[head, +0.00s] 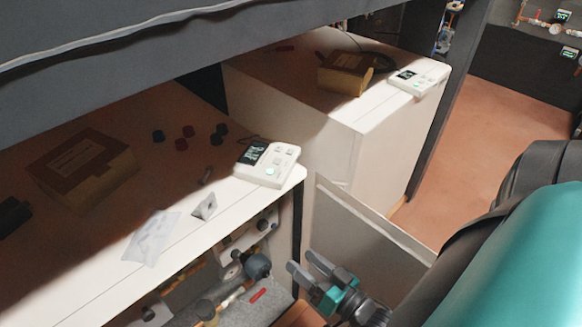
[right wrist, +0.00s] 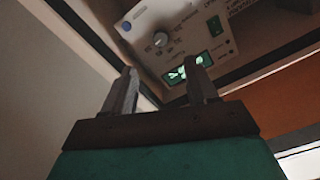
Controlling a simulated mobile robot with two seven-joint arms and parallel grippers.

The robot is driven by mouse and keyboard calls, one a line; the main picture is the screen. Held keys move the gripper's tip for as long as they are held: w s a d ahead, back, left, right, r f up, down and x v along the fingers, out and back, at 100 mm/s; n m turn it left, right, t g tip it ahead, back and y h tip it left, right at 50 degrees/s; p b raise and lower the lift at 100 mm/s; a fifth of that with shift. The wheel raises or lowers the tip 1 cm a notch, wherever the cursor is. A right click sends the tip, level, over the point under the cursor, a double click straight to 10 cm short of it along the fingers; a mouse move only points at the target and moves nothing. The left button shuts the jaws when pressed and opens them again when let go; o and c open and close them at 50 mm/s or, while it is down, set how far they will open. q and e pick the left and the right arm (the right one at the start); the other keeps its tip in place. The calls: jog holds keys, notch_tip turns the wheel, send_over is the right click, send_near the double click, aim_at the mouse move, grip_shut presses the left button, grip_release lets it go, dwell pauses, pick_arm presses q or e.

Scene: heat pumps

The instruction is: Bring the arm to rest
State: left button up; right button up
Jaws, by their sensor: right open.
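My right gripper (head: 312,272) is at the lower middle of the head view, in front of an open cabinet under the near white top. Its two fingers are apart, with nothing between them. In the right wrist view my right gripper (right wrist: 165,85) also shows spread, empty fingers. Beyond them is a panel (right wrist: 190,30) with a knob, a green switch and a lit display (right wrist: 185,70). My teal right arm fills the right side of the head view. My left gripper is not in view.
An open cabinet door (head: 365,225) stands close beside the right gripper. The near white top holds a control unit (head: 268,163), a cardboard box (head: 80,172), a clear bag (head: 152,236) and several small caps. A second white unit (head: 350,155) stands behind. Open floor (head: 450,160) lies right.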

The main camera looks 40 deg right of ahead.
jog(key=shift+s, duration=0.6)
pick_arm(q)
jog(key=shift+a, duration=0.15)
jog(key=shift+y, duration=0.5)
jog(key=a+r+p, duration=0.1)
jog(key=p, duration=0.2)
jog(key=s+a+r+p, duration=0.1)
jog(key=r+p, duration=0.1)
jog(key=p, duration=0.1)
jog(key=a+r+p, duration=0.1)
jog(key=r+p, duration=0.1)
jog(key=p, duration=0.1)
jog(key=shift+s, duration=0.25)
pick_arm(e)
jog(key=w+a+r+n+g, duration=0.2)
jog(key=a+r+n+g, duration=0.4)
jog(key=a+r, duration=0.3)
jog(key=shift+a+r+n+g+y, duration=0.3)
jog(key=shift+r+g+y, duration=0.1)
jog(key=shift+g, duration=0.2)
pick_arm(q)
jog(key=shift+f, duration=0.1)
pick_arm(e)
jog(key=shift+f, duration=0.1)
